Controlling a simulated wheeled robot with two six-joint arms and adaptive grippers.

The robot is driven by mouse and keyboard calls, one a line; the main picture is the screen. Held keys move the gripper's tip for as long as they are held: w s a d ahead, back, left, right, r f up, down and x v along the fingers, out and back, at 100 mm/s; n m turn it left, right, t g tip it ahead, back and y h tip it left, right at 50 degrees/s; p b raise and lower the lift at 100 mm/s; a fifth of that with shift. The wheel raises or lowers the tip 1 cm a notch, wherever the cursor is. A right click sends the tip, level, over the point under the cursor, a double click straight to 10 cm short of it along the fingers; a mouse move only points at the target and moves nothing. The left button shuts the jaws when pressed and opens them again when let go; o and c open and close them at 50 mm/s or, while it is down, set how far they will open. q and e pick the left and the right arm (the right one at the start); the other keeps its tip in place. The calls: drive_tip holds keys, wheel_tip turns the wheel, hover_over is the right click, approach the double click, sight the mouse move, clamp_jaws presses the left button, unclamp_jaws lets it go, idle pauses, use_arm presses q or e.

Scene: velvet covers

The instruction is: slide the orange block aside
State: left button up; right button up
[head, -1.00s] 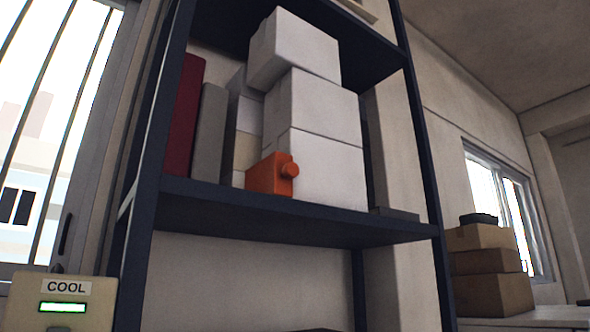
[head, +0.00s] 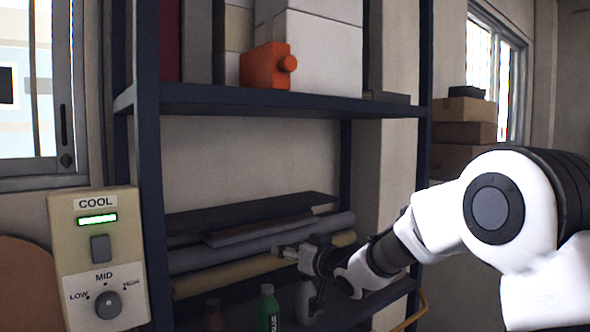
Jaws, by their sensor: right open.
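The orange block (head: 262,67), with a round knob on its right side, sits on the upper visible shelf in front of white boxes. It is near the shelf's front edge. My right gripper (head: 286,251) is open, reaching in from the right at the lower shelf level. It is well below the orange block and apart from it, in front of rolled material. What lies between its fingers is too small to tell. My left gripper is out of view.
The dark shelf board (head: 270,102) lies between the block and my right gripper. Rolls (head: 200,258) and a green bottle (head: 268,308) are lower down. A control panel (head: 98,258) stands at the left. Stacked cardboard boxes (head: 462,132) are at the right.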

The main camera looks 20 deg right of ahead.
drive_tip(key=s+r+n+t+y+p, duration=0.1)
drive_tip(key=s+r+t, duration=0.1)
drive_tip(key=r, duration=1)
drive_tip(key=s+r+t+y, duration=0.1)
drive_tip(key=s+r+t, duration=0.1)
drive_tip(key=r, duration=1)
drive_tip(key=n+t+y, duration=0.1)
drive_tip(key=n, duration=0.1)
approach(291, 63)
drive_tip(key=w+r, duration=0.2)
drive_tip(key=p+x, duration=0.1)
drive_tip(key=x, duration=0.1)
drive_tip(key=p+x, duration=0.2)
drive_tip(key=x, duration=0.1)
drive_tip(key=f+p+x, duration=0.1)
drive_tip(key=p+x, duration=0.1)
drive_tip(key=x, duration=0.1)
drive_tip(key=shift+w+a, duration=0.15)
drive_tip(key=shift+a, duration=0.1)
drive_tip(key=shift+w+a+r, duration=0.15)
drive_tip(key=shift+a, duration=0.05)
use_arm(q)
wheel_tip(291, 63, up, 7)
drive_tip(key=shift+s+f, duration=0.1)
use_arm(e)
drive_tip(key=shift+d, duration=0.1)
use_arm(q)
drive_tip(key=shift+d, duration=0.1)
use_arm(e)
clamp_jaws()
